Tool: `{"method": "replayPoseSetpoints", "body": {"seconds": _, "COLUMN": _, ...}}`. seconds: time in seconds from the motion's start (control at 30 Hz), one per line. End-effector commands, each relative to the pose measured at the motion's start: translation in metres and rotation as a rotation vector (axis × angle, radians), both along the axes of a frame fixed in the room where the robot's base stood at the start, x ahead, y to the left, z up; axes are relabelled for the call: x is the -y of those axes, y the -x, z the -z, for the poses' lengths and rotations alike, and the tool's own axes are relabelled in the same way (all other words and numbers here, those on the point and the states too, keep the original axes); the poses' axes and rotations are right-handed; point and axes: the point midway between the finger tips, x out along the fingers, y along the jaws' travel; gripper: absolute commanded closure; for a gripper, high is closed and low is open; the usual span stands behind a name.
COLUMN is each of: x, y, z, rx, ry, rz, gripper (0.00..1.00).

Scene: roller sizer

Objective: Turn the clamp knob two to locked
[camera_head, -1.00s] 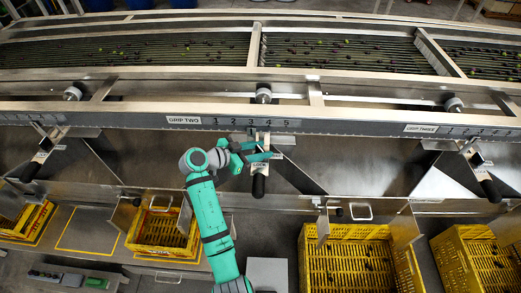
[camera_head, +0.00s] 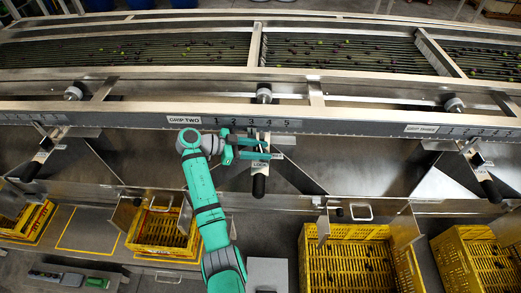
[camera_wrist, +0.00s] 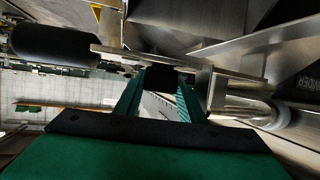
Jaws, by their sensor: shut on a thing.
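The clamp under the GRIP TWO scale has a metal lever with a black handle (camera_head: 258,186) hanging down, and a LOCK label (camera_head: 260,165). My gripper (camera_head: 266,149) reaches in from the left, its teal fingers across the upper part of this clamp. In the wrist view, my fingers (camera_wrist: 158,90) are on either side of a small dark knob (camera_wrist: 161,77) and are shut on it. The lever and its black handle (camera_wrist: 50,43) extend to the left there. The fingers hide most of the knob in the head view, so its turn angle cannot be read.
The GRIP TWO scale bar (camera_head: 200,123) runs just above my gripper. Yellow crates (camera_head: 345,232) stand below. Metal chute walls (camera_head: 300,175) flank the clamp.

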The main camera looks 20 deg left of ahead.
Motion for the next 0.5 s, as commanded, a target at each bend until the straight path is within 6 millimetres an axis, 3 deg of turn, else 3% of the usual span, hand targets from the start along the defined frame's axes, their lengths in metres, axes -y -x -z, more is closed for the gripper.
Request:
{"method": "replayPoseSetpoints", "body": {"seconds": 0.13, "x": 0.0001, "y": 0.0011, "z": 0.0028, "rx": -0.006, "ry": -0.001, "rz": 0.0, "gripper": 0.86}}
{"method": "replayPoseSetpoints", "body": {"seconds": 0.17, "x": 0.0002, "y": 0.0012, "z": 0.0029, "rx": -0.006, "ry": -0.001, "rz": 0.0, "gripper": 0.62}}
{"method": "replayPoseSetpoints", "body": {"seconds": 0.23, "x": 0.0002, "y": 0.001, "z": 0.0026, "rx": -0.005, "ry": 0.0, "rz": 0.0, "gripper": 0.45}}
{"method": "replayPoseSetpoints", "body": {"seconds": 0.5, "x": -0.0008, "y": 0.0008, "z": 0.0013, "rx": -0.003, "ry": -0.001, "rz": -0.002, "gripper": 0.45}}
